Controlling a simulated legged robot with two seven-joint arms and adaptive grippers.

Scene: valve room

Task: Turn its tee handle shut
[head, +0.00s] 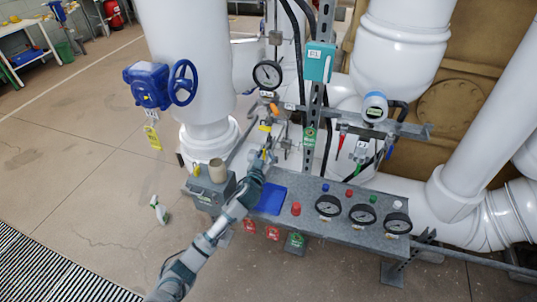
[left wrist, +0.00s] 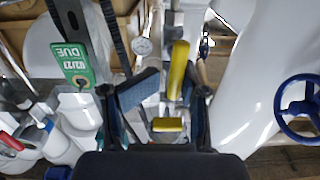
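A yellow handle (head: 265,128) stands on the pipework below the black-rimmed gauge in the head view. In the left wrist view a long yellow piece (left wrist: 180,62) lies just beyond the fingertips, and a short yellow bar (left wrist: 167,125) shows between the fingers. I cannot tell which of these is the tee handle. My left gripper (head: 266,156) is just below the yellow handle in the head view. In the left wrist view its dark fingers (left wrist: 170,95) are apart, on either side of the short bar, with no clear grip on it. My right gripper is out of view.
A grey bench (head: 335,235) with gauges (head: 329,206) and a blue tray (head: 271,199) lies right of my left arm. A gauge (head: 267,74), a green tag (head: 309,137) and a steel post crowd the area. A blue handwheel valve (head: 182,82) is at left.

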